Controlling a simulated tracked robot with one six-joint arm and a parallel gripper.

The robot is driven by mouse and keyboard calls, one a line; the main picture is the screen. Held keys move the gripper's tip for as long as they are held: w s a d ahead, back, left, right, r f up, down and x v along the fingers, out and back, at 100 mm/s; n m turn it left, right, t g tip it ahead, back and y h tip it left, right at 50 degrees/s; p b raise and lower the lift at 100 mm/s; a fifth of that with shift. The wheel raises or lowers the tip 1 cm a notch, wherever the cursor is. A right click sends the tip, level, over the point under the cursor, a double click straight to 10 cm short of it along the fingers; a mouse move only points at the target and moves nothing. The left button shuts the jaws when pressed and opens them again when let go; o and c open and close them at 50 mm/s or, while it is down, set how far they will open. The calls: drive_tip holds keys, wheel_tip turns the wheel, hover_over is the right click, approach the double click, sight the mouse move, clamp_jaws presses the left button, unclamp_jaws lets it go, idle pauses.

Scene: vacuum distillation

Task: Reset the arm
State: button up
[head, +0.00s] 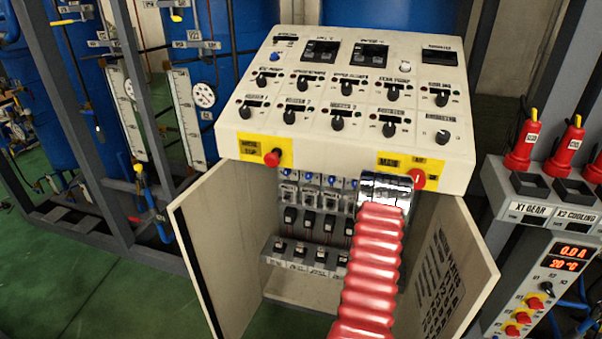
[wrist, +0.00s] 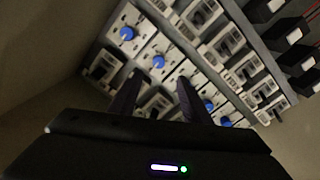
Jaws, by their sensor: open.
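My arm, with its red ribbed sleeve and shiny metal end, reaches into the open cabinet under the control console (head: 345,140) in the head view. The arm hides my gripper there. In the wrist view my gripper (wrist: 156,86) is open, with two dark fingers spread apart and nothing seen between them. The fingers point at the breaker panel (wrist: 160,62), which has white switch modules and blue knobs and looks tilted. I cannot tell whether the fingertips touch it.
Two cabinet doors stand open, the left door (head: 203,245) and the right door (head: 445,265), on either side of my arm. Pipes, gauges (head: 204,95) and blue tanks are at the left. Green floor (head: 60,285) is clear at lower left.

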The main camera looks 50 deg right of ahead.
drive_tip(key=shift+f, duration=0.1)
drive_tip(key=s+a+f+m+g+y, duration=0.25)
drive_tip(key=a+f+y, duration=0.6)
drive_tip(key=f, duration=0.45)
drive_tip(key=w+a+r+g+y, duration=0.1)
drive_tip(key=w+a+r+y, duration=0.1)
drive_tip(key=a+r, duration=0.5)
drive_tip(key=w+a+r+g+y, duration=0.1)
drive_tip(key=w+a+r+y, duration=0.2)
drive_tip(key=a, duration=0.7)
drive_tip(key=s+a+r+n+y, duration=0.1)
drive_tip(key=s+a+r+n, duration=0.1)
drive_tip(key=a+r, duration=0.9)
drive_tip(key=s+a+r+n+t+y, duration=0.1)
drive_tip(key=s+a+r+n, duration=0.2)
drive_tip(key=a+r, duration=0.8)
drive_tip(key=s+a+r+n+t+y, duration=0.1)
drive_tip(key=s+a+r+n, duration=0.2)
drive_tip(key=a+r, duration=0.8)
drive_tip(key=a, duration=1)
drive_tip(key=shift+s+n, duration=0.2)
drive_tip(key=shift+n, duration=0.15)
